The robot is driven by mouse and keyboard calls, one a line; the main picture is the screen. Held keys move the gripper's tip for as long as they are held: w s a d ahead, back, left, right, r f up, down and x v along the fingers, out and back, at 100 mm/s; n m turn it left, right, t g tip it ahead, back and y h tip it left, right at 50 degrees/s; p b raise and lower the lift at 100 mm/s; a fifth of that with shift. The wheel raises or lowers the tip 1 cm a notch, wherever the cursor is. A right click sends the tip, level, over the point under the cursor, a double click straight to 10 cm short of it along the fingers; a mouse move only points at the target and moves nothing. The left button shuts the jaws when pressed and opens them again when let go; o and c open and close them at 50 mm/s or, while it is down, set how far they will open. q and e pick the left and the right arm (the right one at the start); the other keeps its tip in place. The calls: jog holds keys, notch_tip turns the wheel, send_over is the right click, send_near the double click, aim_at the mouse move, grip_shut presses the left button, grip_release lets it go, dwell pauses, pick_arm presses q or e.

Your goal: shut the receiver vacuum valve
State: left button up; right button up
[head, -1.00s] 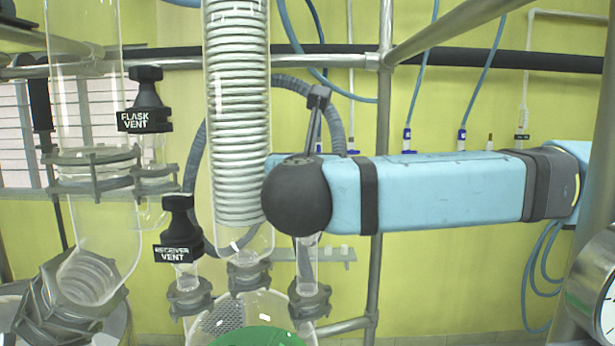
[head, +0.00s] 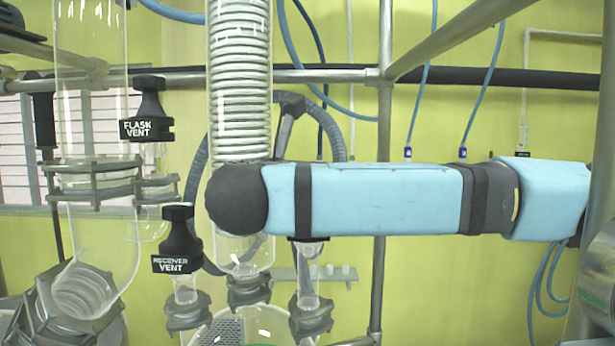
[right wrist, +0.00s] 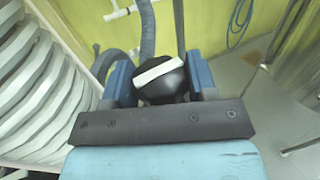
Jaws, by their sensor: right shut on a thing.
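In the right wrist view, my right gripper (right wrist: 160,82) is shut on a round black valve knob with a pale bar across its top, one blue finger on each side. I take this knob to be the receiver vacuum valve (right wrist: 166,88); no label on it is readable. In the head view my light blue right arm lies across the picture and hides the gripper and most of that valve. Only a dark edge and its glass neck (head: 309,275) show below the arm. My left gripper is not in view.
The black receiver vent valve (head: 180,240) stands left of the arm, and the flask vent valve (head: 148,112) higher up. The coiled glass condenser (head: 240,100) rises close behind the arm's rounded end. A metal frame post (head: 384,110) stands behind the arm.

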jog(key=o, duration=0.9)
jog(key=shift+s+a+b, duration=0.25)
jog(key=shift+s+b, duration=0.2)
jog(key=shift+b, duration=0.05)
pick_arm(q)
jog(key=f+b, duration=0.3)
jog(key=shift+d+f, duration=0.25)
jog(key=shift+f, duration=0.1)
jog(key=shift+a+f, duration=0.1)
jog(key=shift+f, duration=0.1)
pick_arm(e)
jog(key=v, duration=0.6)
jog(key=shift+s, duration=0.2)
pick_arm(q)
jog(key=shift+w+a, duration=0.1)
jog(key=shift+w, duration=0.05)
pick_arm(e)
jog(key=shift+a, duration=0.1)
